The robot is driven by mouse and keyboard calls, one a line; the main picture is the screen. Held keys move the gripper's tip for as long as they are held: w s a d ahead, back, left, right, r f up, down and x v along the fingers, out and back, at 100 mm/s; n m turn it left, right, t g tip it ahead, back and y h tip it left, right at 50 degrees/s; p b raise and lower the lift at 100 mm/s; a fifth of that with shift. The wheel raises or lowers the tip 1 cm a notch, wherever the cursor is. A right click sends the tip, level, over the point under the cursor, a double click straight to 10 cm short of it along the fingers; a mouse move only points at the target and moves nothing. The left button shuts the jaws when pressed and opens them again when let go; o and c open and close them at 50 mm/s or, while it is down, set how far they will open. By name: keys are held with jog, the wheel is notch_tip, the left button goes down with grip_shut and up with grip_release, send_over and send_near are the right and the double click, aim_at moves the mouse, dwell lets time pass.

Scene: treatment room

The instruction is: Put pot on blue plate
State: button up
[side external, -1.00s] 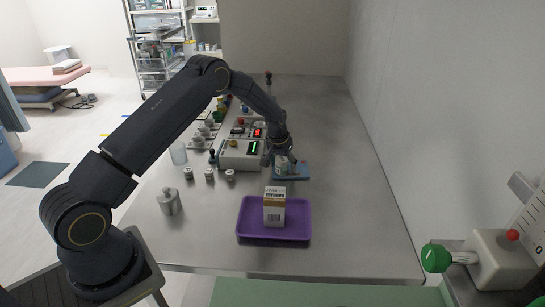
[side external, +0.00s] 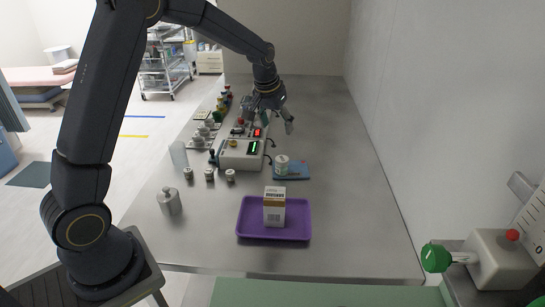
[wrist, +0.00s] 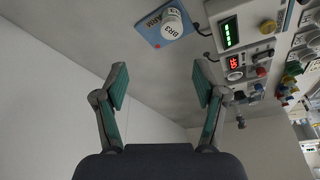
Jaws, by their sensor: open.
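A small white pot (side external: 282,165) stands upright on the blue plate (side external: 299,170), toward the plate's left side, on the metal table. The pot (wrist: 172,22) and the blue plate (wrist: 153,37) also show at the top of the wrist view. The pot's top carries dark lettering, and the plate has printed letters too. My gripper (side external: 273,119) is raised above and behind the plate, apart from the pot. In the wrist view my gripper (wrist: 163,92) has its fingers wide apart with nothing between them.
A white control box (side external: 240,154) with lit displays stands left of the plate. A purple tray (side external: 246,232) holding a carton (side external: 274,208) is in front. Several small jars and a metal bottle (side external: 169,202) stand at left. The table's right side is clear.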

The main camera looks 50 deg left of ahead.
jog(key=s+d+r+m+t, duration=0.1)
jog(key=s+d+r, duration=0.4)
jog(key=s+r, duration=0.4)
jog(key=s+d+m, duration=0.1)
jog(key=s+d, duration=0.1)
jog(key=s, duration=0.8)
jog(key=s+d+m+t+h, duration=0.1)
jog(key=s+d, duration=0.2)
jog(key=s, duration=0.7)
jog(key=shift+s+r+m, duration=0.3)
jog(key=shift+s+r, duration=0.1)
jog(key=shift+r, duration=0.05)
